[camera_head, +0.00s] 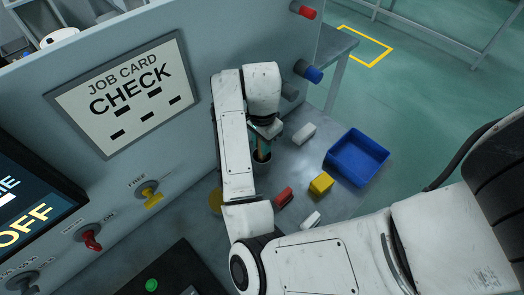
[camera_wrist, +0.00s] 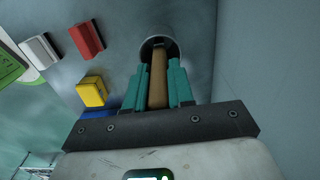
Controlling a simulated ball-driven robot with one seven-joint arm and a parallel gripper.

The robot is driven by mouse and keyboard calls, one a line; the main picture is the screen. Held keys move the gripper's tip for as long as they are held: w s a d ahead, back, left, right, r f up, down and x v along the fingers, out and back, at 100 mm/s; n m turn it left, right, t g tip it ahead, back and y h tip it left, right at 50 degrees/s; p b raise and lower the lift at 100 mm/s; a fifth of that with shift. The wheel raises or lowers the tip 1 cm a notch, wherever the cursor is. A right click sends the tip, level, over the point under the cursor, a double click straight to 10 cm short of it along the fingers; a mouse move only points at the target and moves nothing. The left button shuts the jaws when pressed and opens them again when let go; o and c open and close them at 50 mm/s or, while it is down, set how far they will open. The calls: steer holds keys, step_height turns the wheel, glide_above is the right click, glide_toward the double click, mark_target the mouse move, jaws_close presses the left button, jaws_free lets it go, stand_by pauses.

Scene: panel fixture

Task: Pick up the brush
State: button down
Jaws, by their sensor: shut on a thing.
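The brush shows as a tan-brown handle (camera_wrist: 157,88) in the wrist view, and part of it shows in the head view (camera_head: 261,147). My gripper (camera_wrist: 159,78) has teal fingers on both sides of the handle and is shut on it. In the head view my gripper (camera_head: 264,136) is just above a small grey cup (camera_head: 262,169) close to the panel. The far end of the handle runs to the dark mouth of the cup (camera_wrist: 176,47) in the wrist view. The brush's other end is hidden, and I cannot tell how deep it sits.
A red block (camera_head: 284,196), a yellow block (camera_head: 320,183) and white blocks (camera_head: 303,133) (camera_head: 310,219) lie on the grey table. A blue bin (camera_head: 358,157) stands at the right. The upright panel with a job card (camera_head: 128,95) and switches is close on the left.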

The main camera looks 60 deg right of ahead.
step_height(320, 180, up, 10)
steer(key=p, duration=0.2)
steer(key=shift+f+p, duration=0.15)
steer(key=shift+p, duration=0.15)
steer(key=shift+r, duration=0.2)
steer(key=shift+s, duration=0.1)
stand_by(0.7)
